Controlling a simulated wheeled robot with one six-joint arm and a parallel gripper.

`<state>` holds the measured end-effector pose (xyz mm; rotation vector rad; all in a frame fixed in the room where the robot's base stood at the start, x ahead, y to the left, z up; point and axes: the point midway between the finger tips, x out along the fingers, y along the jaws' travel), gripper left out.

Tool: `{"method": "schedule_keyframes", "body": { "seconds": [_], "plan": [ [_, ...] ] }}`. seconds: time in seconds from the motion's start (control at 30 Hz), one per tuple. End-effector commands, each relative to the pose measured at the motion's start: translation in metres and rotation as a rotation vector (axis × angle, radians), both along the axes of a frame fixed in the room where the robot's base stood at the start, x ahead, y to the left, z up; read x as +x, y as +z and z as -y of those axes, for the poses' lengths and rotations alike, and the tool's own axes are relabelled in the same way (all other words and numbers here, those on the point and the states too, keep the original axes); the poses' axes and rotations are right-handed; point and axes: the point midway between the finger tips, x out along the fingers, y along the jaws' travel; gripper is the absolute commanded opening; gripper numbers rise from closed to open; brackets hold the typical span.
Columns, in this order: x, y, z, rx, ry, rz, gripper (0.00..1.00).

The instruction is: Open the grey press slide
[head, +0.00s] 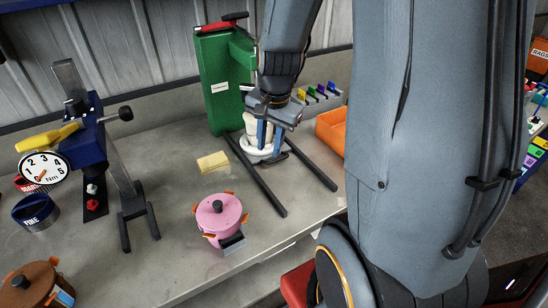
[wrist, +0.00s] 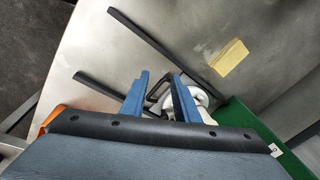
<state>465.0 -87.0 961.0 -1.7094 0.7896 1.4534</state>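My gripper (head: 264,134) points down in front of the green column machine (head: 217,85). In the wrist view its two blue fingers (wrist: 160,98) are apart, with a small dark grey loop-shaped part (wrist: 159,88) between or just beyond them. I cannot tell if they touch it. A white rounded part (head: 250,126) and a white round dish (head: 252,152) are beside and below the fingers, partly hidden by them. A blue press with a grey post (head: 119,160) stands at the left. I cannot tell for certain which part is the grey press slide.
Two dark base legs (head: 258,184) extend forward from the green machine. A yellow pad (head: 213,162) and a pink pot (head: 219,214) are on the bench to its left and front. An orange bin (head: 331,132) is close on the right. Bench between press and pad is clear.

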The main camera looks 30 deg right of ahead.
Motion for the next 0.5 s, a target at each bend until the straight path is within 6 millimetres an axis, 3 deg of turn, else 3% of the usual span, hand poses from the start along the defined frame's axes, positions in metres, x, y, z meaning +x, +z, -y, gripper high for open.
{"method": "schedule_keyframes", "body": {
  "seconds": [0.1, 0.2, 0.5],
  "plan": [
    [0.023, -0.015, 0.034, 0.048, -0.281, 0.010, 0.28],
    [0.034, -0.021, 0.050, 0.075, -0.434, 0.018, 0.28],
    [0.042, -0.042, 0.059, 0.093, -0.525, 0.020, 0.28]
  ]
}}
